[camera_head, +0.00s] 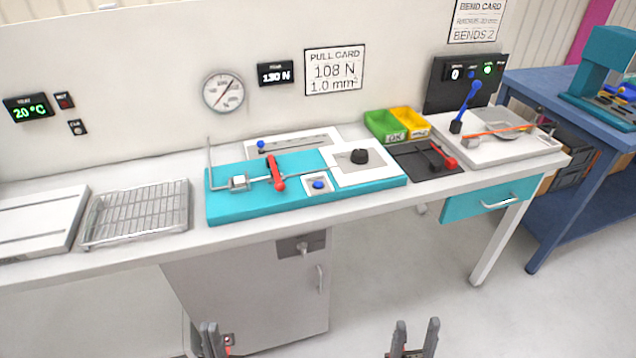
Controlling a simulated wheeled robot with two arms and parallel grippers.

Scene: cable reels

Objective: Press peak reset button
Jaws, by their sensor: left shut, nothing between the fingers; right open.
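A blue round button (318,184) sits on a small pale plate at the front of the teal pull-test fixture (240,206). No label on it is legible. A digital display (276,73) on the back wall reads 130 N. A round dial gauge (225,92) hangs to its left. The fixture carries a red lever (275,173) and a metal clamp (238,183). My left gripper (211,326) is shut and empty at the bottom, in front of the bench and well apart from the button. My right gripper (417,323) is open and empty at the bottom, right of centre.
A wire rack (137,212) stands left of the fixture. A black knob (359,156) is on the white plate to its right. Further right are green (385,124) and yellow (411,121) bins, a red-handled tool (440,156) and a bending device (500,145).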

